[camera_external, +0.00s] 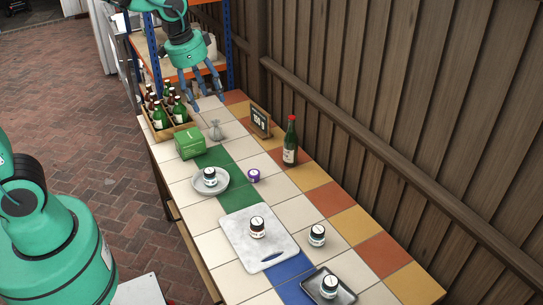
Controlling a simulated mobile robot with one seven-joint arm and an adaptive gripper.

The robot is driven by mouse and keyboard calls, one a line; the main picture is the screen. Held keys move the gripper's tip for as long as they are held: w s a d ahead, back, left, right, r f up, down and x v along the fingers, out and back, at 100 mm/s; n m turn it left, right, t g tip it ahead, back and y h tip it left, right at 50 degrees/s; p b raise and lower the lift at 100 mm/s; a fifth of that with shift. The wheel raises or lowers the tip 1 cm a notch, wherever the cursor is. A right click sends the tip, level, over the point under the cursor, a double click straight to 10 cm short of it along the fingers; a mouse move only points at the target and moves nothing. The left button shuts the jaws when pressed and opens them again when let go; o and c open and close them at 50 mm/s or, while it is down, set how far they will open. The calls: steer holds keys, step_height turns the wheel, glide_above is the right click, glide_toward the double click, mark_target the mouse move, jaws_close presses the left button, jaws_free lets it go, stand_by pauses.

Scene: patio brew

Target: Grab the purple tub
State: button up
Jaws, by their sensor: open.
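The purple tub (253,176) is small and round with a paler top. It stands alone on the tiled table, right of the green tiles and the white plate. My gripper (209,107) hangs above the far part of the table, near the bottle crate and the grey vase. Its fingers are spread apart and point down, with nothing between them. It is well apart from the tub, up and to the left of it in the picture.
Near the tub are a white plate (223,187) with a jar, a green bottle (290,142), a grey vase (215,131) and a green box (189,144). A bottle crate (160,132), small sign (260,121), marble board (234,238) and dark tray (345,296) also stand there. A wooden fence (400,110) runs along the right.

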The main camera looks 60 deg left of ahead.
steer(key=w+a+f+m+g, duration=0.1)
steer(key=w+a+f, duration=0.3)
steer(key=w+f, duration=0.75)
steer(key=m+g+p, duration=0.1)
steer(key=g, duration=0.1)
glide_above(254, 173)
step_height(254, 173, down, 19)
steer(key=shift+f, duration=0.1)
steer(key=shift+f+b, duration=0.3)
steer(key=shift+f, duration=4)
steer(key=shift+f, duration=0.15)
steer(key=shift+f+b, duration=0.5)
steer(key=shift+f, duration=1.95)
